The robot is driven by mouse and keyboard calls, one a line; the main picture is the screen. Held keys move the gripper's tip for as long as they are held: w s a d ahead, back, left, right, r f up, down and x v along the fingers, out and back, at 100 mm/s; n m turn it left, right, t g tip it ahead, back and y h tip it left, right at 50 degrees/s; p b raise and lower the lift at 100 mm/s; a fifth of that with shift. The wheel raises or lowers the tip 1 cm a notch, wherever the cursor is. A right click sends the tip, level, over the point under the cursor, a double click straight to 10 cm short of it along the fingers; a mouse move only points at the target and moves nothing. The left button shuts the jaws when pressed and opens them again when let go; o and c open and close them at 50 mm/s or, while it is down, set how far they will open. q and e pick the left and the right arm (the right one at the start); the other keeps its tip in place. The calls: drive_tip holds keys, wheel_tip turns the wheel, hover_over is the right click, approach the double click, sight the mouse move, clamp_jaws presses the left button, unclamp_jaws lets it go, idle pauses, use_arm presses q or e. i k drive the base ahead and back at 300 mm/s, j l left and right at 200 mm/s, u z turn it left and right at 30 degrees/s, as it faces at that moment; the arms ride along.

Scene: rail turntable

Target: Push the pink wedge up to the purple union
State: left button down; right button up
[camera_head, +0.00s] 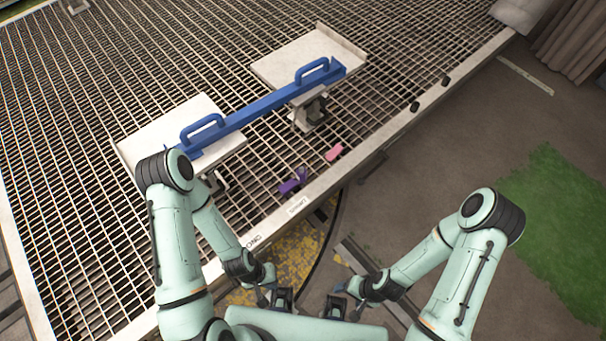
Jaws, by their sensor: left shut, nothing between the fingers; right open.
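The pink wedge (334,152) lies on the metal grating near its front edge. The purple union (293,181) lies on the same grating, to the left of the wedge and a little nearer to me, with a clear gap between them. My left gripper (281,297) is shut and empty, below the grating's front edge in the picture and apart from both objects. My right gripper (337,304) is open and empty, to the right of the left one, also apart from both. The fingertips of both are small and dark here.
A blue bar with two handles (258,107) lies across two pale plates, the left one (180,125) and the right one (309,58), behind the wedge and union. Two small black pieces (414,106) sit on the grating's pale edge. Grating around the purple and pink pieces is mostly bare.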

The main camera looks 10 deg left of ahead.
sight(338, 149)
drive_tip(key=i+l+u, duration=0.1)
drive_tip(key=u, duration=0.4)
drive_tip(key=l+u, duration=0.25)
drive_tip(key=u, duration=0.25)
drive_tip(key=l+u, duration=0.2)
drive_tip(key=u, duration=0.25)
drive_tip(key=l+u, duration=0.3)
drive_tip(key=l, duration=0.2)
drive_tip(key=k+l+u, duration=0.1)
drive_tip(key=l+u, duration=0.15)
drive_tip(key=l, duration=0.25)
drive_tip(key=k+l, duration=0.1)
drive_tip(key=l, duration=0.25)
drive_tip(key=k+l+u, duration=0.1)
drive_tip(key=l, duration=0.25)
drive_tip(key=k+l, duration=0.1)
drive_tip(key=l, duration=0.25)
drive_tip(key=i+l, duration=0.15)
drive_tip(key=l, duration=0.25)
drive_tip(key=i+l, duration=0.15)
drive_tip(key=l, duration=0.25)
drive_tip(key=j+u, duration=0.05)
